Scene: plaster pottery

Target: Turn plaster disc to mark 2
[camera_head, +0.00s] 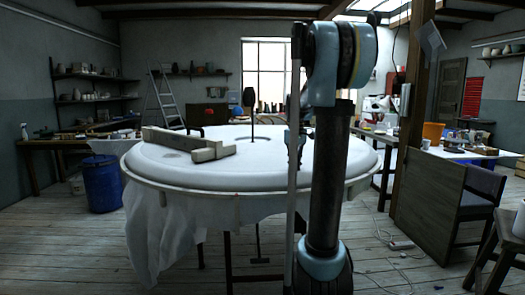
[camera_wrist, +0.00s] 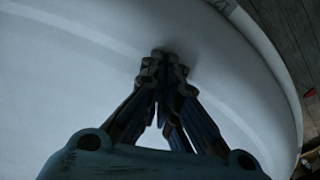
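The large white plaster disc (camera_head: 250,172) is round and lies flat on a stand in the head view, with a pale rim around it. In the wrist view its smooth white surface (camera_wrist: 60,60) fills most of the picture. Small dark marks (camera_wrist: 222,5) show on the rim at the top right, too cut off to read. My gripper (camera_wrist: 164,68) has its fingertips together over the disc near its edge; I see nothing between them. I cannot tell whether they touch the surface. In the head view my arm partly hides the gripper and the disc's right side.
A pale angled beam (camera_head: 190,145) lies across the disc's left part. A thin dark post (camera_head: 250,108) rises near its middle. A blue barrel (camera_head: 102,183) stands left, a dark chair (camera_head: 478,205) right. Wooden floor shows in front, with cables at the right.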

